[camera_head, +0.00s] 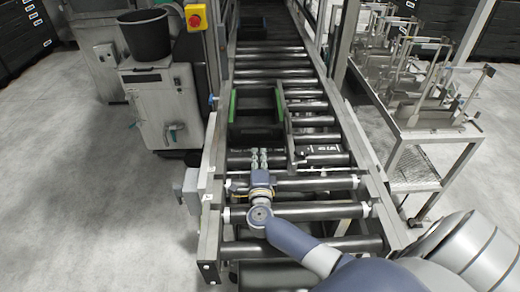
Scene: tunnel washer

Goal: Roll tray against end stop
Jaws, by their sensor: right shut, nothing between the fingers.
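A roller conveyor runs away from me up the middle of the head view, with dark rollers between grey side rails. A dark, tray-like shape (257,112) lies on it between two green strips, just beyond my gripper. I cannot clearly tell the tray's outline from the dark rollers. My right arm comes in from the lower right. Its gripper (258,158) is shut and empty, low over the near rollers, pointing up the conveyor toward the dark shape. I cannot tell whether the fingertips touch anything. I cannot pick out the end stop for certain. My left gripper is not in view.
A grey cabinet (160,105) with a black bucket (145,35) stands left of the conveyor. A red button on a yellow box (195,17) is above it. A metal rack table (430,130) with upright fittings stands on the right. Grey floor is free at lower left.

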